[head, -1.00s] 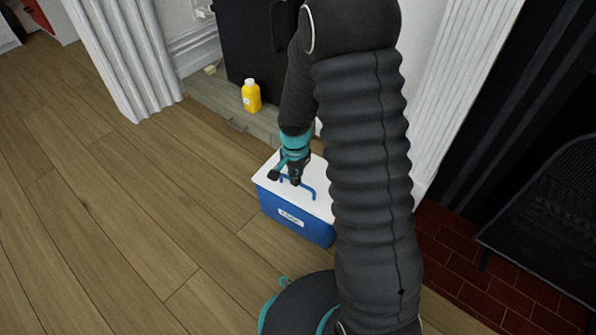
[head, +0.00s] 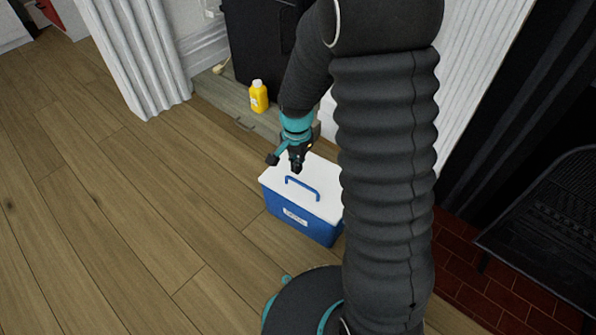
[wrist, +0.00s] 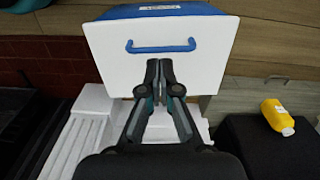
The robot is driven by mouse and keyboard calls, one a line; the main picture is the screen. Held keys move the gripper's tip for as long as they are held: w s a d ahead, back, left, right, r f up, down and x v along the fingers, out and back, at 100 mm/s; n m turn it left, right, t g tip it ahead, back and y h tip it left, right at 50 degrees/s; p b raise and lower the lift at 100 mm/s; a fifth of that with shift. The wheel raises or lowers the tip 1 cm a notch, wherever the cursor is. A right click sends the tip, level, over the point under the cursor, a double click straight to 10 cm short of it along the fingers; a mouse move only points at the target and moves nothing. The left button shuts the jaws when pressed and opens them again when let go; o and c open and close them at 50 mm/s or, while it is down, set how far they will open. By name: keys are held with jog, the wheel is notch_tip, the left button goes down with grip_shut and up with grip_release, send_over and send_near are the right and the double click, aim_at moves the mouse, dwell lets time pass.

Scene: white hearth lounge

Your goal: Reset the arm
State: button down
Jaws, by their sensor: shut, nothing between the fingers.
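My gripper (head: 297,168) is shut and empty. In the head view it hangs just above the far part of the white lid of a blue cooler box (head: 302,222), clear of the blue handle (head: 302,187). In the wrist view my gripper (wrist: 159,66) shows its fingertips together, short of the handle (wrist: 160,47) on the white lid (wrist: 200,72). The cooler stands upright on the wooden floor with its lid shut. My arm hides part of the cooler's right side in the head view.
A yellow bottle (head: 259,97) stands by the wall behind the cooler, near a black cabinet (head: 258,40). A dark fireplace grate (head: 555,215) and red brick hearth (head: 470,275) lie to the right. The wooden floor (head: 110,220) on the left is clear.

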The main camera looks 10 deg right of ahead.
jog(key=shift+s+a+r, duration=0.15)
jog(key=shift+a+r, duration=0.05)
jog(key=shift+r, duration=0.9)
jog(key=shift+s+a+r, duration=0.15)
jog(key=shift+a+r, duration=0.05)
jog(key=shift+r, duration=0.85)
jog(key=s+d+r+n+t+p, duration=0.1)
jog(key=s+r+n, duration=0.3)
jog(key=s+r, duration=0.6)
jog(key=s+d+r+n+t+p, duration=0.2)
jog(key=s+r+n+t+p, duration=0.2)
jog(key=s+r, duration=0.6)
jog(key=shift+d+r+n+t, duration=0.25)
jog(key=shift+r+n, duration=0.55)
jog(key=shift+r, duration=2.2)
jog(key=shift+a, duration=0.1)
